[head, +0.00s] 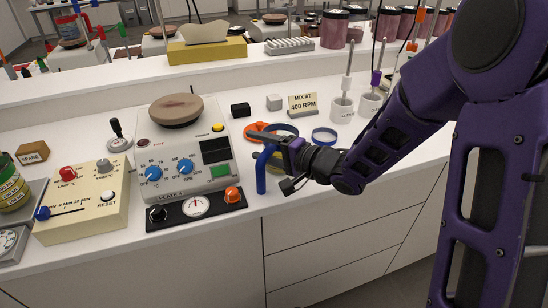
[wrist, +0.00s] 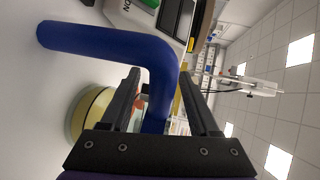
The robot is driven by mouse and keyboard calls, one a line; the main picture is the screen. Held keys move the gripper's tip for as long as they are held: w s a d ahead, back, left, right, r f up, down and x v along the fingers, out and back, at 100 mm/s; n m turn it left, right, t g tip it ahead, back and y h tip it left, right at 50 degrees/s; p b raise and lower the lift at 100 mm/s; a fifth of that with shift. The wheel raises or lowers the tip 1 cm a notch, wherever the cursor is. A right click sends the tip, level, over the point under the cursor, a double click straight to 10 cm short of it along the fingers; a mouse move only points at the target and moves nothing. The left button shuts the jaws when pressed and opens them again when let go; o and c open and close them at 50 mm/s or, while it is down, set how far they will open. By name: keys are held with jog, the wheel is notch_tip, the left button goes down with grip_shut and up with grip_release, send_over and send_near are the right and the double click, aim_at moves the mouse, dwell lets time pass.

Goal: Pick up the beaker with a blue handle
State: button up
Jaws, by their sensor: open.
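The beaker's blue handle (head: 261,172) hangs down at the counter's front edge, just below my gripper (head: 262,140). In the wrist view the handle (wrist: 105,40) is a thick bent blue bar. One arm of it runs down the picture between my two spread fingers (wrist: 160,62). My gripper is open, and I cannot tell whether either finger touches the handle. A rounded yellowish body, seemingly the beaker (wrist: 92,112), shows at the left of the wrist view, partly behind a finger. In the head view my gripper and wrist hide most of it.
A hot plate (head: 185,145) with knobs stands just left of my gripper. Orange (head: 256,132) and blue rings (head: 324,135) lie behind it. A "MIX AT 400 RPM" sign (head: 302,104) and white pots (head: 342,108) stand farther back. A control box (head: 85,200) is at left.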

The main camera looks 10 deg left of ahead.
grip_shut()
dwell(0.4)
